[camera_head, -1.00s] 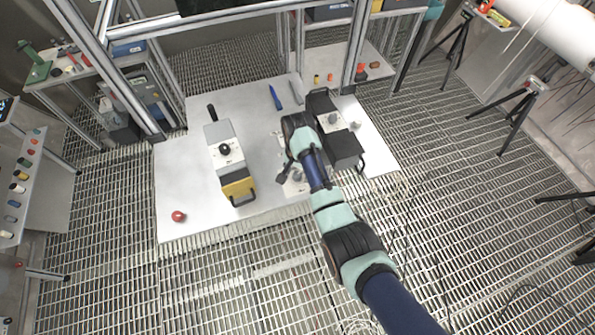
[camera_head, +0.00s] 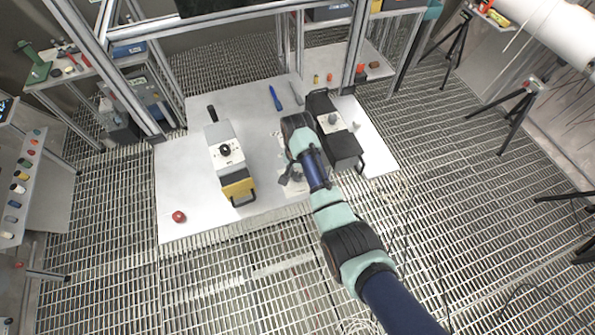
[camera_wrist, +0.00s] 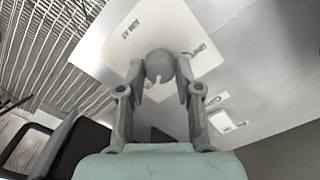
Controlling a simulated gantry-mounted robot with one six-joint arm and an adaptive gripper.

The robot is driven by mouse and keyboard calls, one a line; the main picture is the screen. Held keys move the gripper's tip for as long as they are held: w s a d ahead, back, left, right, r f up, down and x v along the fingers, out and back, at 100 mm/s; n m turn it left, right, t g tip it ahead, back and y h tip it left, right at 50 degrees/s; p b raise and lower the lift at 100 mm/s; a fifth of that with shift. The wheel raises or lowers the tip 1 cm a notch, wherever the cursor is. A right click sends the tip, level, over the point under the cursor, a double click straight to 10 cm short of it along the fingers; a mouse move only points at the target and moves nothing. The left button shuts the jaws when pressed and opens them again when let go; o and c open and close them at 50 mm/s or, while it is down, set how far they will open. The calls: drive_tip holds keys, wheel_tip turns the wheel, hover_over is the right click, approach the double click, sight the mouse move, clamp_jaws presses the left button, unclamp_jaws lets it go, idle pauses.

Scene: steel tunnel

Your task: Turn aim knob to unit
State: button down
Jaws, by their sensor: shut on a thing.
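The aim knob (camera_wrist: 158,62) is a grey round knob with a short light pointer toward the bottom of the wrist view. It stands on a pale panel (camera_wrist: 215,22) with a white label plate (camera_wrist: 143,30) around it. Small dark marks on the plate, one upper left and one to the right, are too blurred to read. My gripper (camera_wrist: 161,74) is shut on the knob, one finger at each side. In the head view my gripper (camera_head: 291,176) is low over the table between two boxy devices, and the knob is hidden there.
A grey and yellow device (camera_head: 222,150) stands left on the white table (camera_head: 175,180), and a black device (camera_head: 342,146) stands close on the right. A red ball-like object (camera_head: 179,217) lies front left. A blue tool (camera_head: 275,97) lies behind. The table's front left is mostly clear.

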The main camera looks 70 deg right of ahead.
sight(297, 174)
drive_tip(key=n+p, duration=0.2)
drive_tip(key=n, duration=0.4)
drive_tip(key=shift+w+r, duration=0.1)
drive_tip(key=n+p, duration=0.1)
drive_tip(key=n, duration=0.3)
drive_tip(key=shift+n+p, duration=0.3)
drive_tip(key=shift+n, duration=0.4)
drive_tip(key=c, duration=0.8)
unclamp_jaws()
wheel_tip(297, 174, up, 12)
drive_tip(key=shift+f, duration=0.1)
